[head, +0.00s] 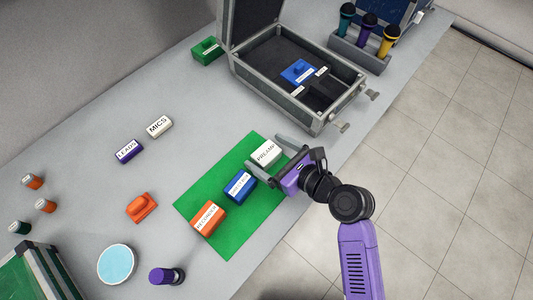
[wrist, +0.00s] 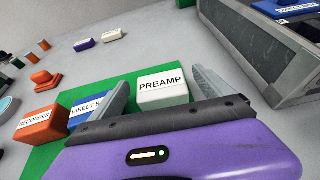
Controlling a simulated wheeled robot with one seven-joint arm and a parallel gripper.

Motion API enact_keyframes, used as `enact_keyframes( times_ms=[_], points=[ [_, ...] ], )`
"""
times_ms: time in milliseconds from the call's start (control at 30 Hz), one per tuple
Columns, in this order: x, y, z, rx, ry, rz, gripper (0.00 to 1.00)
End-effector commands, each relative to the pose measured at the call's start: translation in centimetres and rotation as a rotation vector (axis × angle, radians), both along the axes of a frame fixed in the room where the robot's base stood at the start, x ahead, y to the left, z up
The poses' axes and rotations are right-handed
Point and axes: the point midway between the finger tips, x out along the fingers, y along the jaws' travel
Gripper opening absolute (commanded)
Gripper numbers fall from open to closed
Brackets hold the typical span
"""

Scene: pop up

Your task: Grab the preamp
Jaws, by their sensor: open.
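The preamp is a white block with a "PREAMP" label (head: 266,152) at the upper right end of the green mat (head: 226,244). It also shows in the wrist view (wrist: 162,88), label facing the camera. My gripper (head: 262,156) is open, with its two grey fingers on either side of the preamp in the head view. In the wrist view the preamp stands between the two fingers, closer to the right one. Whether a finger touches it I cannot tell.
The blue direct box (head: 239,186) sits close beside the left finger, and the orange recorder (head: 208,218) lies further along the mat. An open grey case (head: 285,106) with a blue block (head: 298,72) inside stands behind. A white mics block (head: 159,126) and purple leads block (head: 129,151) lie left.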

Motion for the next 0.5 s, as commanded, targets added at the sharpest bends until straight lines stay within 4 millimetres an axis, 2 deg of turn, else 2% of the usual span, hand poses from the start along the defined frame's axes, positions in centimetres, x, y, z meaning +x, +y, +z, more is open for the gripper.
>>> enact_keyframes(
  times_ms=[133,300,500],
  points=[
    [1.2,1.5,-1.6,-0.001,0.0,0.004,0.91],
    [2.3,2.6,-2.1,-0.001,-0.001,0.002,0.91],
    [2.5,2.8,-2.2,-0.001,-0.001,0.001,0.91]
  ],
)
